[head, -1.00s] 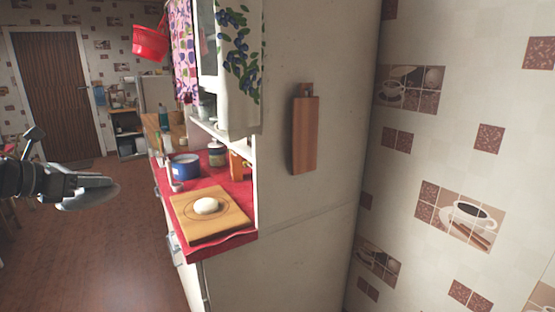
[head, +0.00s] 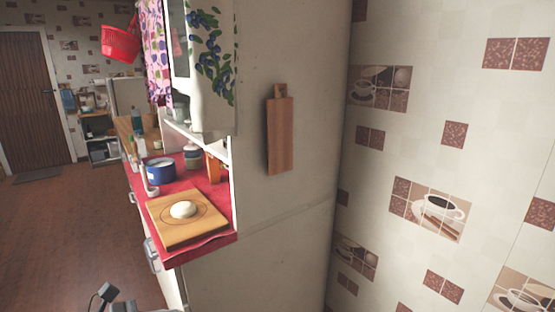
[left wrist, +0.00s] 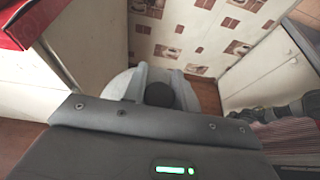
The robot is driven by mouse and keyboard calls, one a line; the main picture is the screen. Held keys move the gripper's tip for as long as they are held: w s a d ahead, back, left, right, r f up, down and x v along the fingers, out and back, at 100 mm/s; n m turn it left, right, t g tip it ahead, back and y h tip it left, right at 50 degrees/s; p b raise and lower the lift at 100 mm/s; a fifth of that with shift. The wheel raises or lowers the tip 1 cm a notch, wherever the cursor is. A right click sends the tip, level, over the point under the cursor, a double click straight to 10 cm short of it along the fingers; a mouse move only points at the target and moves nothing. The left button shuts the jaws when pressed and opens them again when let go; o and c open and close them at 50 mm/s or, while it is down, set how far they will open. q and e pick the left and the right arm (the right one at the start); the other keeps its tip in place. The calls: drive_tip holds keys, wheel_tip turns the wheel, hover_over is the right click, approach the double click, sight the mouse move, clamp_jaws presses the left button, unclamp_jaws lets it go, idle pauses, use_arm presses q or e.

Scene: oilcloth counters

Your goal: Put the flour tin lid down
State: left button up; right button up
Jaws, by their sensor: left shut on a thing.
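The flour tin lid (left wrist: 120,84) is a grey disc with a dark round knob (left wrist: 159,95), seen in the left wrist view. My left gripper (left wrist: 158,88) is shut on it at the knob, and the lid is held in the air. The gripper's own body hides part of it. In the head view only a bit of my left arm shows at the bottom edge, and the lid is out of sight. A blue open tin (head: 160,171) with white contents stands on the red counter. My right gripper is not in view.
The red oilcloth counter (head: 222,241) holds a wooden board (head: 183,236) with dough (head: 183,209) near its front end. A lidded jar (head: 192,157) stands behind. A cabinet side (head: 255,215) and a tiled wall (head: 440,130) close off the right. Open floor (head: 70,235) lies left.

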use_arm(q)
drive_tip(key=shift+s+f, duration=0.35)
drive_tip(key=shift+f, duration=0.3)
drive_tip(key=shift+d+f, duration=0.1)
drive_tip(key=shift+d, duration=0.1)
drive_tip(key=shift+d+f+n+t+y, duration=0.5)
drive_tip(key=shift+d+f+n+t, duration=0.1)
drive_tip(key=shift+d+f+n, duration=0.15)
drive_tip(key=shift+s+a+f+n+t+y, duration=0.25)
drive_tip(key=shift+a+f+n+t+y, duration=0.15)
drive_tip(key=shift+f+n+y, duration=0.25)
drive_tip(key=shift+s+a+f+n+t+y, duration=0.25)
drive_tip(key=shift+f+n+t+y, duration=0.2)
drive_tip(key=shift+f+n+y, duration=0.2)
drive_tip(key=shift+s+a+f+n+t+y, duration=0.25)
drive_tip(key=shift+a+f+n+t+y, duration=0.15)
drive_tip(key=shift+f+n+y, duration=0.3)
